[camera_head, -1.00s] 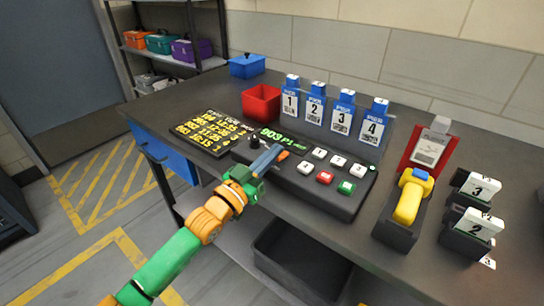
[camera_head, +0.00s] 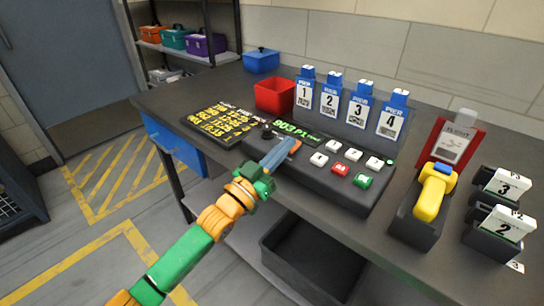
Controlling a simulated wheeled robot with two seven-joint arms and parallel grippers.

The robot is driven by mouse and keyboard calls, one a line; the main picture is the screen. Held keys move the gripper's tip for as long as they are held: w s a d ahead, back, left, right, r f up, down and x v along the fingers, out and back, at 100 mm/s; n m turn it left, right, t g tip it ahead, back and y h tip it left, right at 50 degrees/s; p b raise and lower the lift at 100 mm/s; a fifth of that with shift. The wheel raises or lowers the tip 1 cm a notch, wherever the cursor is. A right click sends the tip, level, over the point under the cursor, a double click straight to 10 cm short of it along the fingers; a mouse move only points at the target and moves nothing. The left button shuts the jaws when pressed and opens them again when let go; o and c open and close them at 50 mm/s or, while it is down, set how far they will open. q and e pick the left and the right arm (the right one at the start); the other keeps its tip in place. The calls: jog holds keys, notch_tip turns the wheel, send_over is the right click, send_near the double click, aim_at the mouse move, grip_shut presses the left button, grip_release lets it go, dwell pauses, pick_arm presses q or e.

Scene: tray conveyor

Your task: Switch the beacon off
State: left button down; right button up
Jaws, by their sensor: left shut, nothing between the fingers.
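A dark control panel (camera_head: 325,182) sits on the counter, with a green-lit display (camera_head: 296,131), a black knob (camera_head: 266,132) and several buttons. The buttons include white ones, a red one (camera_head: 339,169) and a green one (camera_head: 362,181). A small orange switch-like part (camera_head: 297,146) shows at the tip of my left gripper (camera_head: 287,144), which partly covers it. I cannot tell whether they touch. The left gripper is shut and empty, reaching over the panel's left part. No thing is clearly recognisable as the beacon. My right gripper is not in view.
Blue numbered holders (camera_head: 358,105) stand behind the panel, beside a red bin (camera_head: 275,97). A black board with yellow writing (camera_head: 220,124) lies to the left. A yellow handheld device (camera_head: 430,196) stands in a dark holder at right, near numbered cards (camera_head: 506,184).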

pick_arm(q)
notch_tip(320, 180, up, 3)
jog(key=shift+r+p, duration=0.2)
jog(key=shift+p, duration=0.8)
jog(key=f+b+v, duration=0.1)
jog(key=f+v, duration=0.1)
jog(key=v, duration=0.8)
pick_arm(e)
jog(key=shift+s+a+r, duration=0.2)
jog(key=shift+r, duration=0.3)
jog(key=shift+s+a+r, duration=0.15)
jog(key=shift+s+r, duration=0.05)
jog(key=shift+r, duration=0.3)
